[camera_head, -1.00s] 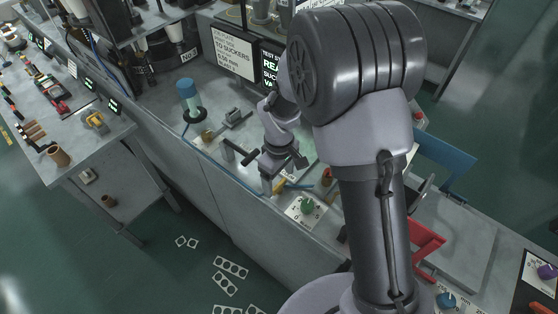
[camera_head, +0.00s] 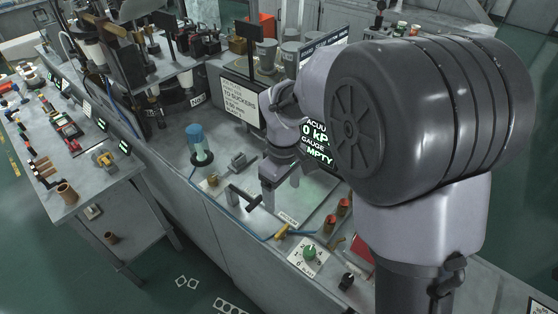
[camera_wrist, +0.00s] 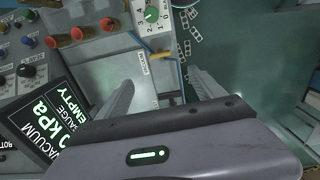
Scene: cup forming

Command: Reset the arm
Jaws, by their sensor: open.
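My gripper (camera_head: 281,192) points down over the grey workbench (camera_head: 228,222). In the wrist view my gripper (camera_wrist: 160,78) has its two fingers spread wide, with nothing between them. Below and between the fingers are the bench's edge and a yellow-and-blue piece (camera_wrist: 160,56). My arm's large dark joint fills the right of the head view and hides part of the bench.
A green knob (camera_head: 309,252) on a white plate and red-topped knobs (camera_head: 343,207) stand right of my gripper. A blue-topped cylinder (camera_head: 196,140) stands to its left. A vacuum display (camera_head: 316,142) reads EMPTY. White perforated strips (camera_head: 230,306) lie on the floor.

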